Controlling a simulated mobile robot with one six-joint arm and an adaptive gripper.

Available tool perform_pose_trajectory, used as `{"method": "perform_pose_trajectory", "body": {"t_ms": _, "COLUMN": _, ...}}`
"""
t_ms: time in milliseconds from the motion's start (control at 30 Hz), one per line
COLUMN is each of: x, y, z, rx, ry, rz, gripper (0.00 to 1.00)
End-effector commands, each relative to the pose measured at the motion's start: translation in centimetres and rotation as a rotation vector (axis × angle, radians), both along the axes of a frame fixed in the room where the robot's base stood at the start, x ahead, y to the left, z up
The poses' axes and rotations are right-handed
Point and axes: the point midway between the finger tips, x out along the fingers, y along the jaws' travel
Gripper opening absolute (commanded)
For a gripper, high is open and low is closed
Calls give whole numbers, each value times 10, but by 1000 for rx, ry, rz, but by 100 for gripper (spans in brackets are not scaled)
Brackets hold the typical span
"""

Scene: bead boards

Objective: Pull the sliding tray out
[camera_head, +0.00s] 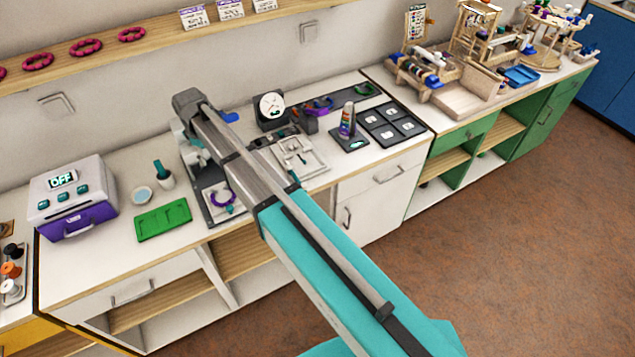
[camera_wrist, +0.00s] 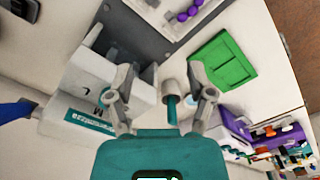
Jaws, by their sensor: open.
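A white and grey machine stands on the counter, largely hidden behind my arm in the head view; its white body (camera_wrist: 97,75) with a teal label shows in the wrist view. At its front, a dark grey base (camera_wrist: 137,22) bears a white tray with a ring of purple beads (camera_head: 223,198). This looks like the sliding tray (camera_wrist: 163,22), but I cannot tell how far out it is. My gripper (camera_wrist: 163,98) is open, with its fingers apart beside the machine. Its fingertips are hidden in the head view. I see nothing held in it.
A green board (camera_head: 163,220) and a white and purple box marked OFF (camera_head: 72,197) stand to the left. A pale fixture (camera_head: 300,158) lies right of my arm. A wooden shelf (camera_head: 160,33) runs above.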

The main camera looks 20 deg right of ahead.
Motion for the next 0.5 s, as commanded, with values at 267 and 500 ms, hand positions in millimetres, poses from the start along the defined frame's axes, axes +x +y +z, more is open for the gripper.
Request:
{"method": "perform_pose_trajectory", "body": {"t_ms": 267, "x": -15, "y": -32, "z": 2, "rx": 0, "ry": 0, "rz": -86, "gripper": 69}}
{"method": "perform_pose_trajectory", "body": {"t_ms": 500, "x": -29, "y": -63, "z": 1, "rx": 0, "ry": 0, "rz": -175, "gripper": 69}}
